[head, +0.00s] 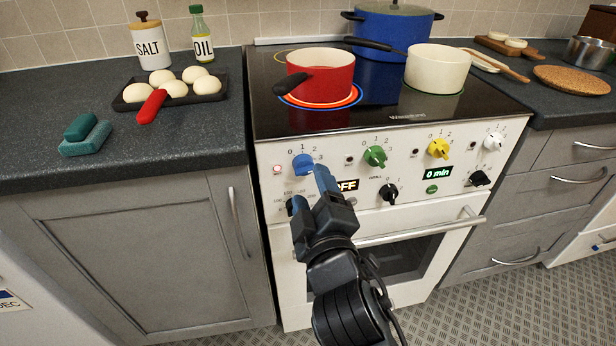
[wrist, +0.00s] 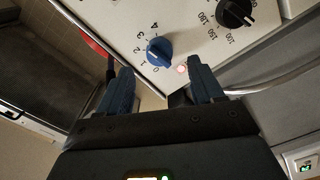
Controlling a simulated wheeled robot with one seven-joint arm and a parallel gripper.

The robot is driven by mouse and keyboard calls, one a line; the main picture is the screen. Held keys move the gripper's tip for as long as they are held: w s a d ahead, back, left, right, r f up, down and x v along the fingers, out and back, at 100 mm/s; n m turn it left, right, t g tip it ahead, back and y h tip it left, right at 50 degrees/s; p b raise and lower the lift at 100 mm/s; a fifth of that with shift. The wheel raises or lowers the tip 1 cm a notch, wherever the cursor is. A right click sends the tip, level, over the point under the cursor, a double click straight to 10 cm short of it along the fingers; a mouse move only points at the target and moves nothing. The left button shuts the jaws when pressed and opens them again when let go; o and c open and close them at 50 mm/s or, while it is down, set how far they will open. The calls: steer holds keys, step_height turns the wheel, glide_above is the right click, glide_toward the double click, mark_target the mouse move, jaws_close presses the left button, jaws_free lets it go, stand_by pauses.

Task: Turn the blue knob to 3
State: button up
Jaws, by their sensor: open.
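The blue knob (head: 303,164) is at the left end of the white stove panel, below the red pot. In the wrist view the blue knob (wrist: 159,52) shows with the marks 0 to 4 around it. I cannot tell for sure which mark its pointer faces. My gripper (head: 322,182) is just below and right of the knob in the head view. In the wrist view my gripper (wrist: 160,76) is open, with the knob between and beyond its two blue fingers. No contact with the knob shows.
A lit red lamp (head: 277,169) is beside the knob. The red pot (head: 325,78) stands on a glowing ring. The green knob (head: 375,156), yellow knob (head: 438,148) and black knob (head: 389,193) are farther right. The oven handle (head: 420,230) runs below the panel.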

steer(key=shift+v, duration=1.4)
steer(key=s+d+f+m+g+h+p, duration=0.1)
steer(key=s+d+f+m+p, duration=0.15)
steer(key=s+d, duration=0.5)
steer(key=s+d+f+m+g+h+p, duration=0.1)
steer(key=s+d+f+m+p, duration=0.25)
steer(key=s, duration=0.65)
steer(key=s+d+r+m+h+p, duration=0.1)
steer(key=s+d+r+m, duration=0.3)
steer(key=s, duration=0.6)
steer(key=s+d+r+m+h+p, duration=0.1)
steer(key=s+d+r+m, duration=0.4)
steer(key=s, duration=0.6)
steer(key=d+r+h, duration=0.1)
steer(key=d+r, duration=0.1)
steer(key=d, duration=0.1)
steer(key=shift+s+d+g, duration=0.2)
steer(key=shift+s+g, duration=0.1)
